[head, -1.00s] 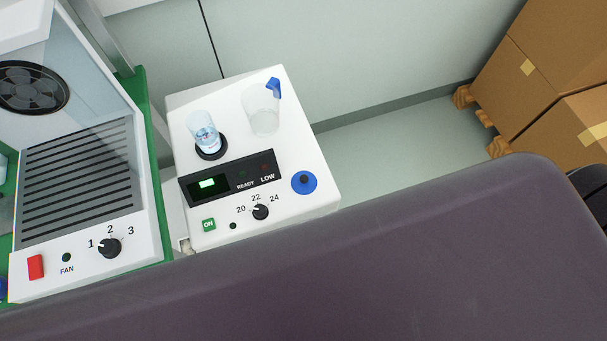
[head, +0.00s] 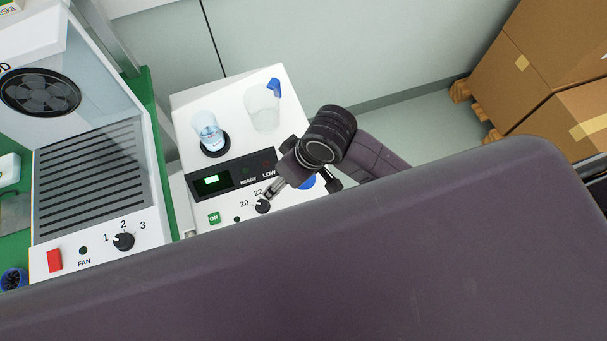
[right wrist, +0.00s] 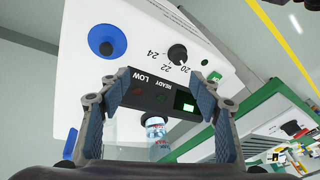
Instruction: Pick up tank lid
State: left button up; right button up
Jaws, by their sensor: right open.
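The tank lid, a round blue disc with a dark centre (right wrist: 103,40), lies on the right part of the white unit's top. In the head view the lid (head: 308,182) is partly hidden by my right gripper. My right gripper (head: 302,184) is open and empty, above the unit near the lid and the black dial. In the right wrist view its two fingers (right wrist: 160,90) are spread apart, with the lid beyond and left of the left finger. My left gripper is in neither view.
A fan cabinet (head: 95,175) stands to the left. Cardboard boxes (head: 545,60) are at the right.

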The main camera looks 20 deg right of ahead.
jog(key=w+d+h, duration=0.1)
jog(key=d, duration=0.1)
jog(key=w+d+f+g+h, duration=0.1)
jog(key=w+d, duration=0.1)
jog(key=w+d+f+g+h, duration=0.1)
jog(key=d, duration=0.1)
jog(key=shift+w+d, duration=0.3)
jog(key=shift+w, duration=0.1)
notch_tip(320, 180, down, 2)
jog(key=shift+f, duration=0.15)
jog(key=f+p, duration=0.1)
jog(key=f, duration=0.3)
jog(key=shift+d+f+p, duration=0.1)
jog(key=shift+d+p, duration=0.1)
jog(key=shift+p, duration=0.1)
jog(key=shift+f, duration=0.6)
jog(key=shift+s, duration=0.1)
grip_shut()
